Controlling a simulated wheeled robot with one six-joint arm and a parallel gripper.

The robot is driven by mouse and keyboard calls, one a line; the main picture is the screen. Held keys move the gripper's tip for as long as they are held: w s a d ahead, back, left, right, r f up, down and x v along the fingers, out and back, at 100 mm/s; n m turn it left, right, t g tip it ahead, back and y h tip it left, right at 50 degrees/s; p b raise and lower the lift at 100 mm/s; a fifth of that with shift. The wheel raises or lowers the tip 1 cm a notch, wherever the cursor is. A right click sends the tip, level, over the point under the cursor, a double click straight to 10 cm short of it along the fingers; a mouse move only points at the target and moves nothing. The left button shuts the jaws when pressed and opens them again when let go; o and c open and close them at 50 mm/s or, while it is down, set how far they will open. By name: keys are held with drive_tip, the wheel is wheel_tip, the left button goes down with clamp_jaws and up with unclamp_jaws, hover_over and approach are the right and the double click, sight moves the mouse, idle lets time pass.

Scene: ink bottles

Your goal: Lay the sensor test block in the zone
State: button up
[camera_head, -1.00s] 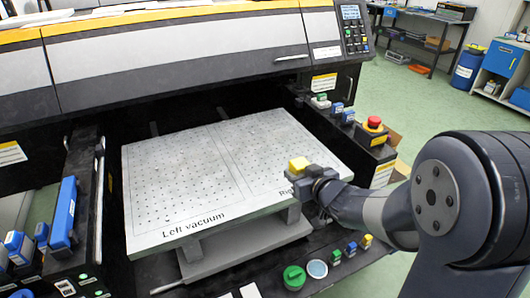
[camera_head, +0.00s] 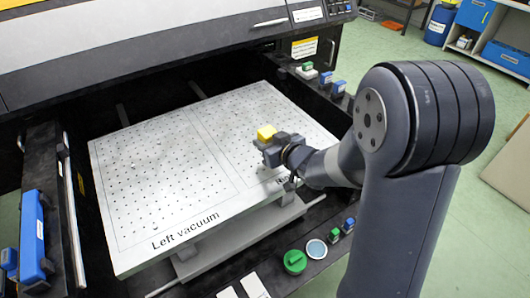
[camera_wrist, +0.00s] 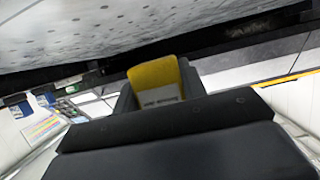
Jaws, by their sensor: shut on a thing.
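The sensor test block is a small yellow block (camera_head: 266,132) held at the end of my gripper (camera_head: 268,143). It also shows in the wrist view (camera_wrist: 155,78), yellow with a grey lower part bearing small unreadable print, between the dark jaws. My gripper is shut on it, over the right half of the white perforated vacuum table (camera_head: 150,190). Whether the block touches the table cannot be told. "Left vacuum" is printed at the table's front left; the right label is mostly hidden by my arm. No separately marked zone is clear beyond the two outlined halves.
A green-capped round container (camera_head: 295,261) and a pale blue round dish (camera_head: 316,249) sit on the front ledge. Small blue and green bottles (camera_head: 327,78) stand on the right ledge. The left table half is clear.

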drive_tip(key=shift+f+b, duration=0.3)
drive_tip(key=shift+f, duration=1.9)
drive_tip(key=shift+f, duration=0.2)
drive_tip(key=o, duration=1)
drive_tip(key=shift+r, duration=0.15)
drive_tip(key=shift+r, duration=0.2)
drive_tip(key=v, duration=1.2)
drive_tip(key=shift+f+p, duration=0.1)
drive_tip(key=shift+p, duration=0.2)
drive_tip(key=shift+c, duration=0.2)
